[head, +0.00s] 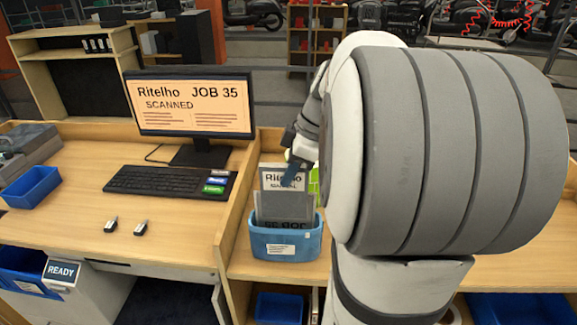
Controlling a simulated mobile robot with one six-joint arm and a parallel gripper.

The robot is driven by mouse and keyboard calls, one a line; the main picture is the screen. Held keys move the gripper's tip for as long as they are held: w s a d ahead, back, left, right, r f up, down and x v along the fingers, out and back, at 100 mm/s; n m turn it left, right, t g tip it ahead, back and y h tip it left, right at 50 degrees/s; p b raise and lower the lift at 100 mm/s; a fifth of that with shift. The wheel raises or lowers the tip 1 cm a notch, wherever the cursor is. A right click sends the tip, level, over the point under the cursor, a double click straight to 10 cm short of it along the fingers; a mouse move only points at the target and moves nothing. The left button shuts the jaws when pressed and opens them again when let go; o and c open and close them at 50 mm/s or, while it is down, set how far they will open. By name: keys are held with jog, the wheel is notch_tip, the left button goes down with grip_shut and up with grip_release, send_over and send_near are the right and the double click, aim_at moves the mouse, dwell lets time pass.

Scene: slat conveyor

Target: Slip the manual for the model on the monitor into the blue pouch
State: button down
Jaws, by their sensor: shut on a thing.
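The monitor (192,105) reads "Ritelho JOB 35" and "SCANNED". A grey manual with a white label (272,180) reading "Ritelho MANUAL" stands upright at the blue pouch. My gripper (291,172) is shut on its upper right part, its dark fingers covering some of the label. The blue pouch (287,245) sits on the wood shelf right of the desk, with a white tag on its front. A dark grey item (284,213) with partly hidden lettering stands in the pouch, in front of the manual. It hides the manual's lower edge, so I cannot tell how deep the manual sits.
A wooden divider (240,200) stands left of the pouch. A bright green item (314,182) shows behind the manual, mostly hidden. The keyboard (168,181), two small key-like items (126,226) and a blue tray (30,187) are on the desk. My arm hides the right side.

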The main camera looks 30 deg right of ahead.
aim_at(287, 216)
jog(key=shift+s+f+b, duration=0.15)
jog(key=shift+f+b, duration=4.9)
jog(key=shift+f, duration=0.75)
jog(key=c, duration=1.3)
grip_release()
jog(key=shift+r+p, duration=2.5)
jog(key=shift+r, duration=1.6)
